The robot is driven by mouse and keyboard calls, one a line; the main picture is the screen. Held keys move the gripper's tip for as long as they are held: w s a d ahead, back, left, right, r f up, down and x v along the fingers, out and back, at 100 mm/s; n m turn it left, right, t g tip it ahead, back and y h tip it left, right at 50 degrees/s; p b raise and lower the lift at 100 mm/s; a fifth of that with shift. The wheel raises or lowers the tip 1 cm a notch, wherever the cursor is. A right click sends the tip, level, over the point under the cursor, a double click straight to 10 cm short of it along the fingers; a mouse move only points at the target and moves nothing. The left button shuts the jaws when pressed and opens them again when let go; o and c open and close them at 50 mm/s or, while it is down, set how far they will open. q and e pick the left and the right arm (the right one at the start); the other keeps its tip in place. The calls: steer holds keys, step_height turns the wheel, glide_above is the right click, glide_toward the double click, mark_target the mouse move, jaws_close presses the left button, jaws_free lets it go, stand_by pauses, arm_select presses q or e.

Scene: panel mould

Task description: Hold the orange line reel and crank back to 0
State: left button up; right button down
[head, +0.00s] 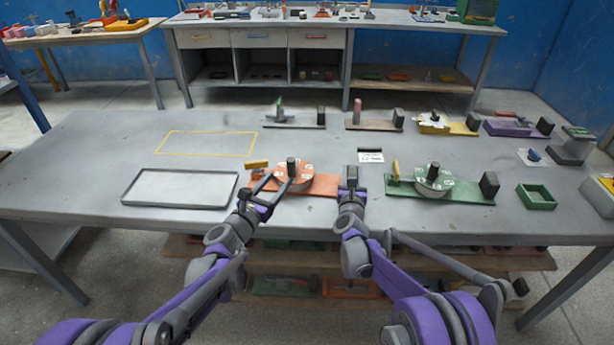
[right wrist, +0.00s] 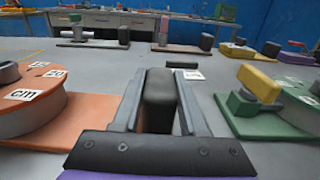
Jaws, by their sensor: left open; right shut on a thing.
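The orange line reel (head: 306,184) lies on its flat orange base near the table's front edge. Its round drum carries white number labels, and a dark crank knob (head: 291,165) stands on top. In the right wrist view the drum (right wrist: 35,105) shows labels reading "cm", "20" and one like "15". A yellow block (head: 257,164) is at its left end. My right gripper (head: 351,184) is shut on the dark upright block (right wrist: 160,95) at the reel's right end. My left gripper (head: 264,190) is open at the drum's front left, below the knob, holding nothing visible.
A green line reel (head: 460,191) stands to the right, with its own dark block (head: 489,185). A grey tray (head: 180,203) and a yellow outline (head: 207,154) are at left. A white label card (head: 370,157) lies behind my right gripper. Several other devices line the back.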

stand_by(0.3)
steer(key=shift+c, duration=1.8)
jaws_free()
